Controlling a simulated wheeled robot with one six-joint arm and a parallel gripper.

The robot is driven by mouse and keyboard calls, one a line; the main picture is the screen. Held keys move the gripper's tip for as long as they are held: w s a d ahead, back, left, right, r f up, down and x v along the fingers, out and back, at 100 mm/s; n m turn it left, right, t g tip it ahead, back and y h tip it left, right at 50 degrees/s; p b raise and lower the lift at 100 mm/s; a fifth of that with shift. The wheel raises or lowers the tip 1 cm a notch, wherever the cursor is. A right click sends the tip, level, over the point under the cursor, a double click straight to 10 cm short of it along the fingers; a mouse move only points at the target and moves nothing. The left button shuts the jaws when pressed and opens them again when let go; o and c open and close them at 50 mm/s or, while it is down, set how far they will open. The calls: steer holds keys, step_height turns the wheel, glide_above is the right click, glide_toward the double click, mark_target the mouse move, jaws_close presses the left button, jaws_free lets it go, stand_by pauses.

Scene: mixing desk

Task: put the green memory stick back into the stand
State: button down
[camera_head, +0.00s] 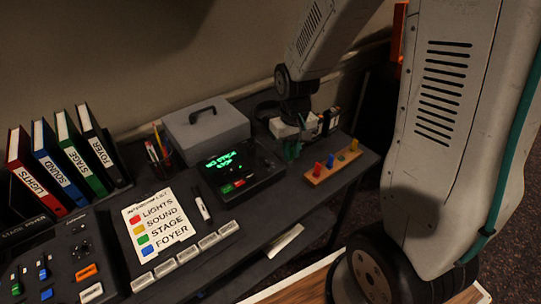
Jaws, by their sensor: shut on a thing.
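The wooden stand (334,170) sits at the right end of the desk. It holds a red stick (317,170), a blue stick (330,160) and a yellow stick (354,145), all upright, with a bare stretch between blue and yellow. My gripper (291,152) is to the left of and behind the stand, pointing down above the desk. It is shut on a small dark green thing, which I take to be the green memory stick (290,149). The fingers and the dim light hide most of it, so its tilt is unclear.
A black device with a green lit screen (232,158) stands left of my gripper. Behind it is a grey cash box (205,130). Small boxes (329,120) stand behind the stand. A label sheet (158,228), a marker (202,205) and binders (70,150) are farther left.

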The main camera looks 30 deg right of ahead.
steer(key=d+m, duration=1.6)
steer(key=d, duration=0.3)
steer(key=shift+s+f, duration=0.15)
steer(key=shift+f, duration=1.35)
steer(key=shift+s+f, duration=0.15)
steer(key=shift+f, duration=1.35)
steer(key=shift+f, duration=0.45)
steer(key=c, duration=1.3)
jaws_free()
